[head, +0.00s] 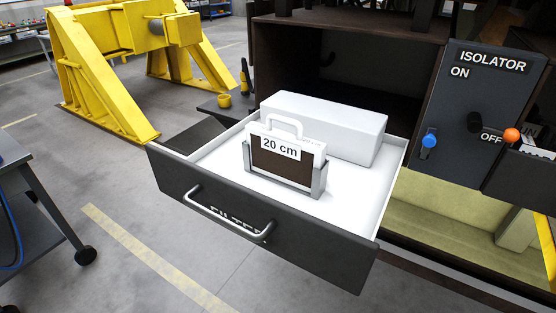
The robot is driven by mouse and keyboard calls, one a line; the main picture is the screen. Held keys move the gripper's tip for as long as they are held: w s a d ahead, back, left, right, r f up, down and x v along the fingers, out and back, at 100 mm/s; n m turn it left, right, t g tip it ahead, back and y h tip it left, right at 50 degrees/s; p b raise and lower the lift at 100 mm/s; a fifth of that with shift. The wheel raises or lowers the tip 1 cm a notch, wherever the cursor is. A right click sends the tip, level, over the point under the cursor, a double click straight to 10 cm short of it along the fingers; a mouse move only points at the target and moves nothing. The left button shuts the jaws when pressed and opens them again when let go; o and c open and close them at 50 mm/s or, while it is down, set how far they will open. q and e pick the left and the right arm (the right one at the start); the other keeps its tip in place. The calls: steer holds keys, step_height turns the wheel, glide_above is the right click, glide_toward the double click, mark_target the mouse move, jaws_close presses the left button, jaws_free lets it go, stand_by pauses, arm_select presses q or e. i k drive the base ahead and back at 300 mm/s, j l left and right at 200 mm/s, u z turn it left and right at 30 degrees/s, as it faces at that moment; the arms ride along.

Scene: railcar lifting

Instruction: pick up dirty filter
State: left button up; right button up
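A filter with a brown face, a white frame, a white handle on top and a "20 cm" label (280,149) stands upright in a grey holder (318,183). The holder sits inside an open dark drawer (300,249) with a white interior. The face I see is brown; I cannot tell whether that is dirt. A long white box (335,124) lies behind the filter in the drawer. Neither of my grippers shows in the head view.
A yellow steel frame (95,75) stands at the back left. A grey cart (40,210) is at the left edge. Floor in front is clear.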

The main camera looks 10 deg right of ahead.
mark_target(290, 158)
steer(key=k+l+u, duration=0.15)
steer(key=l+u, duration=0.25)
steer(key=k+l+u, duration=0.15)
steer(key=u, duration=0.2)
